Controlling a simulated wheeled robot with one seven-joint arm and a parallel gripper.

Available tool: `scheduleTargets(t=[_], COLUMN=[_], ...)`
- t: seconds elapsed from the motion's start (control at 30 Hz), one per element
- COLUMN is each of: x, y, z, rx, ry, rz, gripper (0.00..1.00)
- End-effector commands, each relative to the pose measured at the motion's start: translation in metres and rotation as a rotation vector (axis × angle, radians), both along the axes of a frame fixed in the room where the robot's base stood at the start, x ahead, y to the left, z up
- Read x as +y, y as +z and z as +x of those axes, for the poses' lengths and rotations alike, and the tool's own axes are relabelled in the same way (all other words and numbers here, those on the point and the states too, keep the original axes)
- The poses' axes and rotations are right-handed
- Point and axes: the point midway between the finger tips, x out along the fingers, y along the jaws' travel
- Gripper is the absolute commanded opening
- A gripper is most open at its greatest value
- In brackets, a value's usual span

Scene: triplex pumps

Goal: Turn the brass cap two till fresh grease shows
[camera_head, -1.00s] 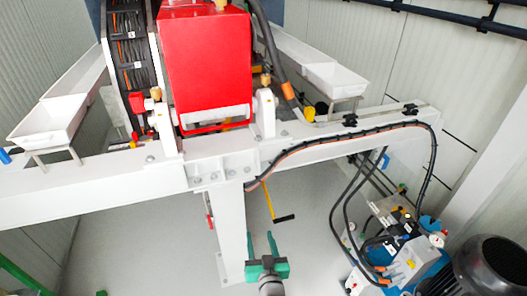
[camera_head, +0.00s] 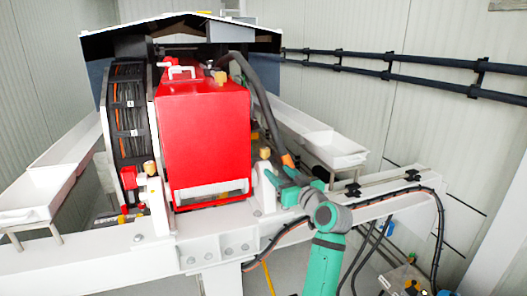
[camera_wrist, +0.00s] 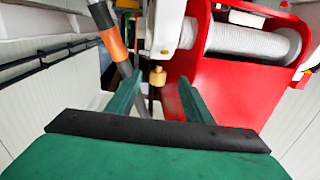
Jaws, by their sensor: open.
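A brass cap (camera_head: 265,153) sits on top of the white bearing block (camera_head: 268,188) to the right of the red housing. The same brass cap shows in the wrist view (camera_wrist: 157,76), beyond and between my fingertips. Another brass cap (camera_head: 150,167) sits on the left white bearing block. I cannot read a number on either, and no grease is visible. My gripper (camera_wrist: 161,82) is open, with its green fingers apart and nothing held. In the head view my gripper (camera_head: 275,174) is close to the right bearing block; I cannot tell whether it touches anything.
The red housing (camera_head: 205,135) stands just left of my gripper. A thick dark hose with an orange band (camera_head: 287,160) passes close by; it also shows in the wrist view (camera_wrist: 112,40). A white beam (camera_head: 120,252) runs below. A white trough (camera_head: 335,152) is behind right.

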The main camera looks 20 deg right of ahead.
Motion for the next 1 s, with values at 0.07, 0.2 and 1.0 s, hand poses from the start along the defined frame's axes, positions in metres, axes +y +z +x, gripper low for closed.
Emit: scheduleTargets(t=[0.07, 0.2, 1.0], x=[-0.003, -0.003, 0.017], y=[0.018, 0.032, 0.033], z=[0.001, 0.003, 0.104], rx=[-0.009, -0.015, -0.015], ry=[0.013, 0.027, 0.028], rz=[-0.011, -0.020, -0.021], gripper=[0.47, 0.47, 0.47])
